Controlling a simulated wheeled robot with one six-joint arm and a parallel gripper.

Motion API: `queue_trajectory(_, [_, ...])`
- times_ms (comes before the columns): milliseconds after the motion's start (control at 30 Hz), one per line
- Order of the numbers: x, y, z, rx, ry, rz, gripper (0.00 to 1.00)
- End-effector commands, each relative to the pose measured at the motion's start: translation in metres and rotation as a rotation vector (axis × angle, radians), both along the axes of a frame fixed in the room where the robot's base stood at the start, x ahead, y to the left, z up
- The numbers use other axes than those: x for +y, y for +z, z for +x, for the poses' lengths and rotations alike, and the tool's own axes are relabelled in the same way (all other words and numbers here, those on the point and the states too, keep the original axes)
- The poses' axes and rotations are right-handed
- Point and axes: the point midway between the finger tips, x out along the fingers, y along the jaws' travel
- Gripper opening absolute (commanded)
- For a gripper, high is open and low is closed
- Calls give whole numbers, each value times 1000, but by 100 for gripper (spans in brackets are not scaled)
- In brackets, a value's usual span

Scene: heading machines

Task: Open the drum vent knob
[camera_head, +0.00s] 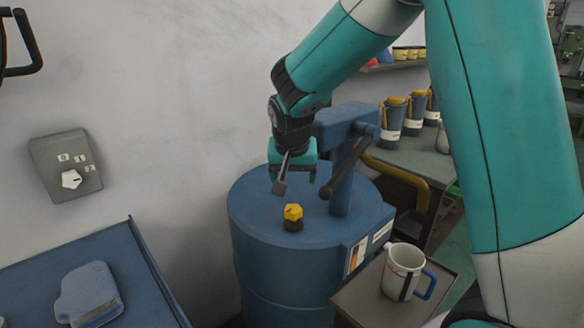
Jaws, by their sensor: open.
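The drum vent knob (293,212) is a small yellow cap on a dark base. It stands on top of the blue drum (262,255), near the front of the lid. My gripper (296,188) hangs from the teal arm above the lid, pointing down. It is open and empty. Its fingers are above and a little behind the knob in the picture, apart from it. One dark fingertip is clear at the left; the other is less distinct.
A blue post with a crank (343,160) rises from the lid right of my gripper. A white mug (402,272) stands on a small table at the lower right. A grey switch box (66,165) is on the left wall. A blue bench (130,265) is at the lower left.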

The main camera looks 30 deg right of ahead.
Motion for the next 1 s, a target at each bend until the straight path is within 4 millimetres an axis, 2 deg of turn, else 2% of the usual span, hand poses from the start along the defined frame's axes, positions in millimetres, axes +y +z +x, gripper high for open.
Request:
queue_trajectory(100, [5,17,-6,-2,2,1,77])
queue_trajectory(233, [6,27,-9,0,0,1,77])
queue_trajectory(833, [8,30,-12,3,8,3,77])
queue_trajectory(933, [24,34,-27,24,93,29,77])
queue_trajectory(1000, [46,39,-51,54,225,67,77])
